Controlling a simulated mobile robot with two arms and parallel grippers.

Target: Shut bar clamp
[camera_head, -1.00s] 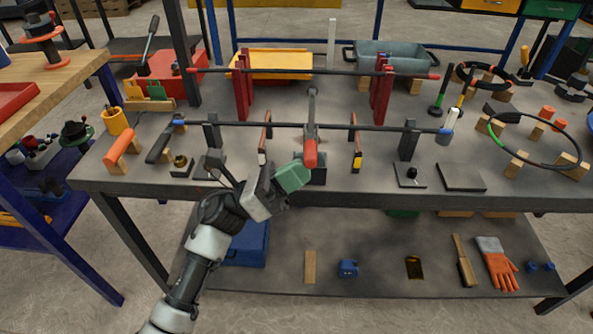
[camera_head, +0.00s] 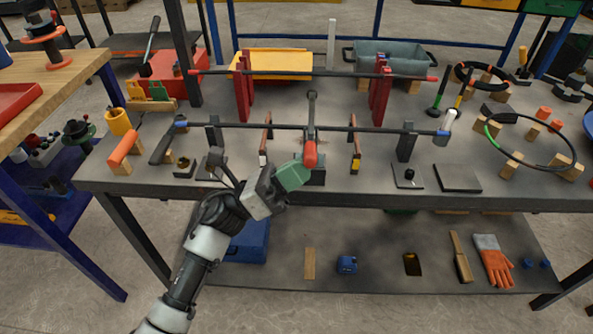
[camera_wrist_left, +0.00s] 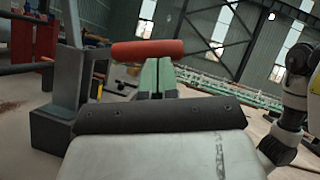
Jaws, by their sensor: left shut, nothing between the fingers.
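The bar clamp stands at the middle of the front bar on the bench, with a grey upright arm (camera_head: 312,112) and a red handle (camera_head: 310,154) that points toward the bench's front edge. A dark bar (camera_head: 345,128) runs across at the clamp. My left gripper (camera_head: 300,174) has green fingers, is shut and empty, and is close to the red handle's near end. In the left wrist view the red handle (camera_wrist_left: 147,50) lies across the picture, by the tips of the shut fingers (camera_wrist_left: 155,76). I cannot tell whether they touch. My right gripper is not identifiable in view.
A second bar (camera_head: 315,72) rests on red stands behind. Dark posts (camera_head: 406,142) support the front bar. A black plate (camera_head: 459,178) and a hoop on wooden blocks (camera_head: 566,166) are at the right. The lower shelf (camera_head: 380,285) holds a glove (camera_head: 492,258) and small items.

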